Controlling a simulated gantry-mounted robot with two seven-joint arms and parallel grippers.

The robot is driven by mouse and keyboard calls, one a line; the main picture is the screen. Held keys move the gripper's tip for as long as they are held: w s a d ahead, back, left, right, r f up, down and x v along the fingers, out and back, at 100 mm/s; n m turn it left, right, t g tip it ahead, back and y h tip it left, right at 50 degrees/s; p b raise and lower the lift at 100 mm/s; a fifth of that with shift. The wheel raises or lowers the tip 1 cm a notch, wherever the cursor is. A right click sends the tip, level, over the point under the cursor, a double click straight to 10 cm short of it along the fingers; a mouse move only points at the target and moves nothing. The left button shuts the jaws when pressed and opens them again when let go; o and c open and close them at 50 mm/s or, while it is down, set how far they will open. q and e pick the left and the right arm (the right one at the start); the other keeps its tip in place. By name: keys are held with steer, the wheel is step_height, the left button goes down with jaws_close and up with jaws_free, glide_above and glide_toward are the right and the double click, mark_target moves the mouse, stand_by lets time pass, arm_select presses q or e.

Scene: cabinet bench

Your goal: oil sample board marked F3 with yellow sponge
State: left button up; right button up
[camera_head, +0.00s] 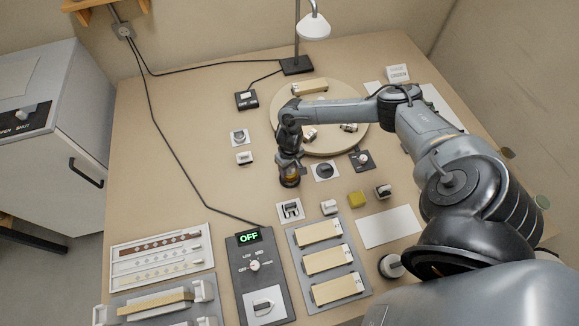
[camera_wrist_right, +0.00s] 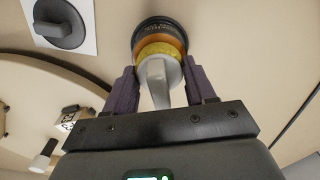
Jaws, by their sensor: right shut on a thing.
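My right gripper (camera_head: 289,168) points down over the bench. In the right wrist view, its fingers (camera_wrist_right: 163,88) are shut on a yellow sponge (camera_wrist_right: 148,50) with a pale tapered handle (camera_wrist_right: 157,82). The sponge is at the mouth of a dark round pot (camera_wrist_right: 158,24) with an amber band; the pot also shows in the head view (camera_head: 289,182). I cannot tell how deep the sponge sits. Three pale wooden boards (camera_head: 320,232) lie in a grey tray (camera_head: 302,270); their marks are too small to read, so I cannot pick out F3. My left gripper is not in view.
A yellow-green block (camera_head: 357,199) and two small blocks (camera_head: 328,207) (camera_head: 384,191) stand right of the pot. A control panel reads OFF (camera_head: 248,238). A pale board lies on a rack (camera_head: 155,303) at front left. A round turntable (camera_head: 345,140) is behind.

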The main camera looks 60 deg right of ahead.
steer(key=shift+f, duration=0.2)
steer(key=shift+f, duration=0.25)
stand_by(0.6)
stand_by(0.7)
steer(key=shift+f, duration=0.1)
stand_by(0.8)
stand_by(0.6)
steer(key=shift+p, duration=0.3)
step_height(320, 180, up, 3)
steer(key=p, duration=0.4)
steer(key=shift+r, duration=0.2)
step_height(320, 180, up, 4)
steer(key=p, duration=0.4)
steer(key=shift+f+p, duration=0.15)
steer(key=shift+p, duration=0.25)
